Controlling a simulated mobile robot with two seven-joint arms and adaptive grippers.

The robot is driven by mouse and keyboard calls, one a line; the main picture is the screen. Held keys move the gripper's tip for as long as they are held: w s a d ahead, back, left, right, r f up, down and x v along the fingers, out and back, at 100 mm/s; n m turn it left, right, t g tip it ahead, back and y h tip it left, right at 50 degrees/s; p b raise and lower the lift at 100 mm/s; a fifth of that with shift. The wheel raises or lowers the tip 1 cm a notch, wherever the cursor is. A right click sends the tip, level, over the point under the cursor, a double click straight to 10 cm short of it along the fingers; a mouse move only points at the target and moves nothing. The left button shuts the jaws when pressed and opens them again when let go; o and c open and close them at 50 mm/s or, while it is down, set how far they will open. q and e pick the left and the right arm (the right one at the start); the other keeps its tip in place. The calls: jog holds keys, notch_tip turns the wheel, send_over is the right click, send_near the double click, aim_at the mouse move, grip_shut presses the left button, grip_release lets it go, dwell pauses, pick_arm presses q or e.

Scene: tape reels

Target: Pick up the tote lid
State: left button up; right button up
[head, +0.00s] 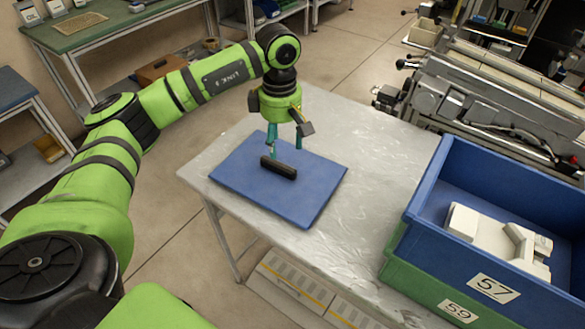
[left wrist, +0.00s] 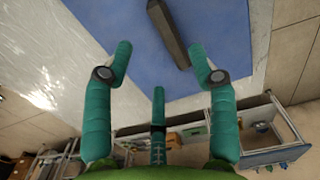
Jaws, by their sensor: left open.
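The tote lid (head: 235,172) is a flat blue panel lying on the grey table, with a dark bar-shaped handle (head: 278,168) across its middle. My left gripper (head: 285,148) is open, its teal fingers pointing down just above and behind the handle. In the left wrist view the lid (left wrist: 228,40) fills the upper part, and the handle (left wrist: 172,38) lies between and beyond the fingertips of the gripper (left wrist: 160,58). The fingers look empty. Whether any finger touches the lid cannot be told. My right gripper is not in view.
A blue tote (head: 432,188) marked 57, holding white parts (head: 495,235), sits on a green tote (head: 405,262) marked 59 at the table's right. The table (head: 355,150) is bare between lid and totes. Grey machinery (head: 470,95) stands behind.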

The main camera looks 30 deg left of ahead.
aim_at(279, 161)
pick_arm(q)
jog(key=shift+w+a+f, duration=0.15)
jog(key=shift+a+f, duration=0.05)
jog(key=shift+f, duration=0.2)
jog(key=shift+s+f+p, duration=0.75)
jog(key=shift+f+p, duration=0.15)
jog(key=shift+f, duration=0.2)
notch_tip(279, 161, down, 4)
jog(key=shift+w+r+p, duration=0.1)
jog(key=shift+r+p, duration=0.15)
jog(key=shift+p, duration=0.15)
jog(key=shift+w+f, duration=0.1)
jog(key=shift+f, duration=0.05)
grip_shut()
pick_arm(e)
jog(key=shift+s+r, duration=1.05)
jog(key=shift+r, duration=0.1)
